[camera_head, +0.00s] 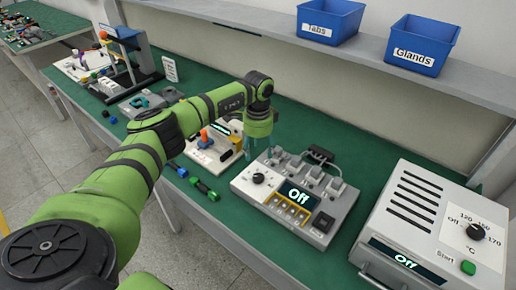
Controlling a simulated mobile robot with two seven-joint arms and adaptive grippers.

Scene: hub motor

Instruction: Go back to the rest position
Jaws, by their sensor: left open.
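My left arm reaches in from the lower left across the green bench. My left gripper (258,146) hangs fingers down, beside the back left corner of a grey control box (262,208) whose display reads "Off". The gripper is open. I see nothing held between the fingers, though they are small here. My right gripper is out of view.
A white oven-like unit (410,195), also reading "Off", stands at the right. A white fixture (210,156) and a green-and-black tool (205,189) lie left of the control box. A shelf (265,35) with blue bins (331,20) runs behind the bench.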

